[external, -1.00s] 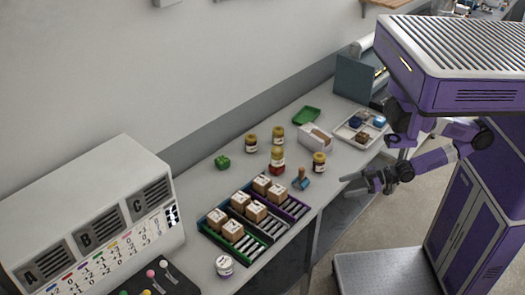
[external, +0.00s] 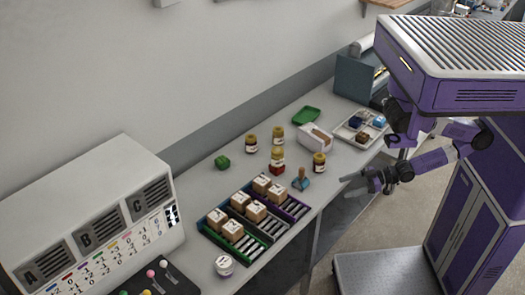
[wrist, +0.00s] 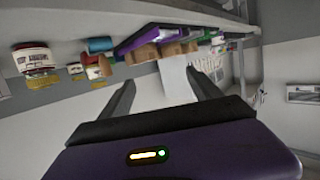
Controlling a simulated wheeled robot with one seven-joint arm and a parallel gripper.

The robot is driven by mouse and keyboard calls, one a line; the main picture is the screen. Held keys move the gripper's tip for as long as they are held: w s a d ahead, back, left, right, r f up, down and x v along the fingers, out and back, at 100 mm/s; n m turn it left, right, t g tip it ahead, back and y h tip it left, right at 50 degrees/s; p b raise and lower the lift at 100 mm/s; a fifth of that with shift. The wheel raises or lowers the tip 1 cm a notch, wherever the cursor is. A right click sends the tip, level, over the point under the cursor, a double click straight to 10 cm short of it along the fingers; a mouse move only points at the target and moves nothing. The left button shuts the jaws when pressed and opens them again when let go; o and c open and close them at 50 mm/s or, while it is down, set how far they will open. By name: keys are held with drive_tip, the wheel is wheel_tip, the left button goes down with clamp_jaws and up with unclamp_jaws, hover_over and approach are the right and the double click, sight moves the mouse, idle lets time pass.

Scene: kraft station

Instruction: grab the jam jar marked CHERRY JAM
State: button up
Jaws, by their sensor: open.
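Several jars with gold lids stand on the bench in the external view: a back left jar (external: 251,144), a back right jar (external: 278,135), a middle jar (external: 277,161) with red at its base, and a front right jar (external: 319,162). Their labels are too small to read there. In the wrist view a near jar (wrist: 34,58) with a pale label appears upside down at the left; I cannot make out its wording. I cannot tell which jar is CHERRY JAM. My gripper (external: 346,187) is open and empty, off the bench's front edge; its fingers (wrist: 160,82) show apart in the wrist view.
A blue stamp-like tool (external: 301,180) stands near the front edge, beside racks holding several boxes (external: 255,211). A white box (external: 316,137), a tray (external: 346,132) and a green tray (external: 306,115) lie behind. A green block (external: 222,162) sits left of the jars.

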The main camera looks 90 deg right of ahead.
drive_tip(key=shift+o, duration=1.1)
